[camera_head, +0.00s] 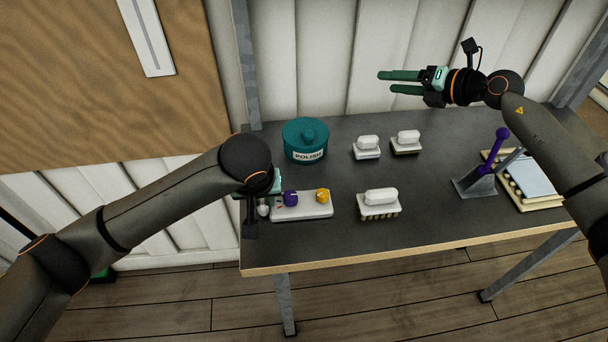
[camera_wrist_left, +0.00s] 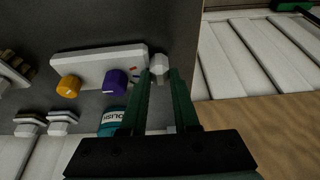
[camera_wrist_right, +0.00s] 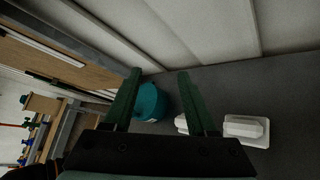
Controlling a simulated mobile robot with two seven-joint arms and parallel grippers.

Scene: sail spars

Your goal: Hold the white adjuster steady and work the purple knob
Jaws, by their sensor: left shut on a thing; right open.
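The white adjuster (camera_head: 302,212) lies near the front left of the dark table, a long pale bar with the purple knob (camera_head: 290,199) and a yellow knob (camera_head: 322,195) on top. In the left wrist view the adjuster (camera_wrist_left: 100,60), the purple knob (camera_wrist_left: 115,81) and the yellow knob (camera_wrist_left: 69,87) show too. My left gripper (camera_wrist_left: 165,72) is shut on the adjuster's rounded white end (camera_wrist_left: 158,64), beside the purple knob. The arm partly hides this grip in the head view. My right gripper (camera_head: 386,83) is open and empty, up at the back, well away from the knob.
A teal polish tin (camera_head: 306,142) stands behind the adjuster. White-handled brushes (camera_head: 379,197) stand to its right and farther back. A purple lever on a grey base (camera_head: 476,184) and a stack of boards (camera_head: 525,182) are at the right. The table's middle right is clear.

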